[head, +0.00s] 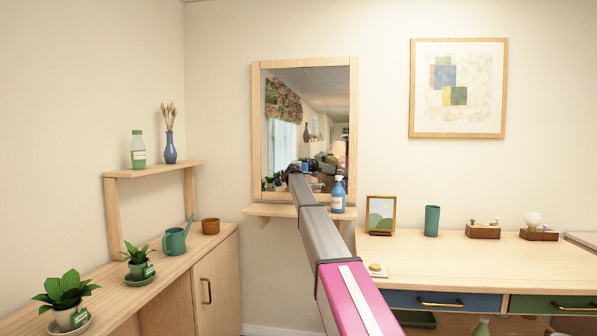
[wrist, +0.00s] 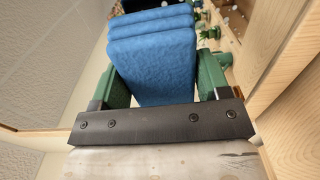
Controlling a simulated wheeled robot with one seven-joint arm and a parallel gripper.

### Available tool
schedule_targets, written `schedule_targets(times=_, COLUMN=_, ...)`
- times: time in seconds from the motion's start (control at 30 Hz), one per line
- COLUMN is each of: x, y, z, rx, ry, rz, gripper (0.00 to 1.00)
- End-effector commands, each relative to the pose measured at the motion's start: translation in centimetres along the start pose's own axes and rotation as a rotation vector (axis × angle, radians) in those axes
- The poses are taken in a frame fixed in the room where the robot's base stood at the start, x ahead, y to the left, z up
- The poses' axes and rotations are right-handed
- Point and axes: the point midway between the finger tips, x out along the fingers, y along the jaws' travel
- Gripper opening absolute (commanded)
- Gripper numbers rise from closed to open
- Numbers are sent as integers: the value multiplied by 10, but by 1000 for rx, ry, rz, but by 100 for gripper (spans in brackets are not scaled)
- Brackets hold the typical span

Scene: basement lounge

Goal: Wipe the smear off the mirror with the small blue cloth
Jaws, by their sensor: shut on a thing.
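The mirror (head: 312,105) hangs on the back wall in a pale wooden frame and reflects the room. I cannot make out a smear on the glass that shows; my arm covers part of its lower middle. My gripper (head: 303,166) is at the lower part of the mirror in the head view. In the wrist view my gripper (wrist: 165,82) has its green fingers shut on the small blue cloth (wrist: 152,52), which is folded in thick layers. I cannot tell whether the cloth touches the glass.
A blue bottle (head: 338,196) stands on the narrow shelf (head: 262,210) under the mirror, just right of my arm. A desk (head: 450,252) at the right holds a small picture (head: 380,215) and a green cup (head: 432,220). A cabinet with plants (head: 62,297) is at the left.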

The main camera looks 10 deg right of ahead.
Motion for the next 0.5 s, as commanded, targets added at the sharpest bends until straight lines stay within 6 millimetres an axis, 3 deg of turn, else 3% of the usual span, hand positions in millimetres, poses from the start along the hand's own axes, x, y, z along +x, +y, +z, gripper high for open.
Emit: schedule_targets(times=0.5, x=9, y=0, z=0, rx=0, ry=0, rz=0, gripper=51)
